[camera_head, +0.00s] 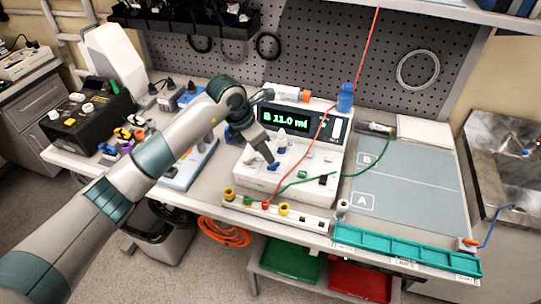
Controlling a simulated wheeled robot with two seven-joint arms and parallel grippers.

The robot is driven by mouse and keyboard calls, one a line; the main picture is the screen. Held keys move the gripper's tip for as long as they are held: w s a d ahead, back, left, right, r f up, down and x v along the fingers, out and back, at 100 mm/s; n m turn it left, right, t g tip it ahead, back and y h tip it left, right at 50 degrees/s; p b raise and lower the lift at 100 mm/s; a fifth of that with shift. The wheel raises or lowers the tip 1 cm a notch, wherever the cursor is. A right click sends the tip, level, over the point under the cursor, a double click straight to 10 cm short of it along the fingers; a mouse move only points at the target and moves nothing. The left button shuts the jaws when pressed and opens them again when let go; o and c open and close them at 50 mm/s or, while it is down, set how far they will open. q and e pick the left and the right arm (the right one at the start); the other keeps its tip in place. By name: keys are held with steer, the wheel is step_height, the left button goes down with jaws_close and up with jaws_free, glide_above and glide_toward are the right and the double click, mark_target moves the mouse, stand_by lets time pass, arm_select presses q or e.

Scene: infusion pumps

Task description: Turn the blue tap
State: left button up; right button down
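A white infusion pump (252,177) stands on the bench, with a dark screen (286,119) reading "B 11.0 ml" in green. A small blue tap (273,167) appears on the pump's sloped front, below white knob-like parts. My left gripper (267,155) reaches in from the upper left, its dark tip pointing down right at the blue tap. The tip is at or just above the tap; I cannot tell whether they touch. The fingers overlap in this view, so their opening is unclear. My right gripper is not in view.
A red line (345,82) and a green line (335,173) cross the pump's front. A rail with coloured ports (275,212) lies before it. A teal tray (400,248) lines the bench's front edge. The grey mat (405,185) at right is mostly clear.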

mark_target(269, 166)
arm_select(q)
steer(key=p+x, duration=0.1)
steer(key=x, duration=0.2)
steer(key=shift+w+d+f, duration=0.1)
steer(key=shift+d+f, duration=0.1)
steer(key=shift+f, duration=0.15)
steer(key=shift+p+x, duration=0.3)
steer(key=shift+x, duration=0.55)
jaws_close()
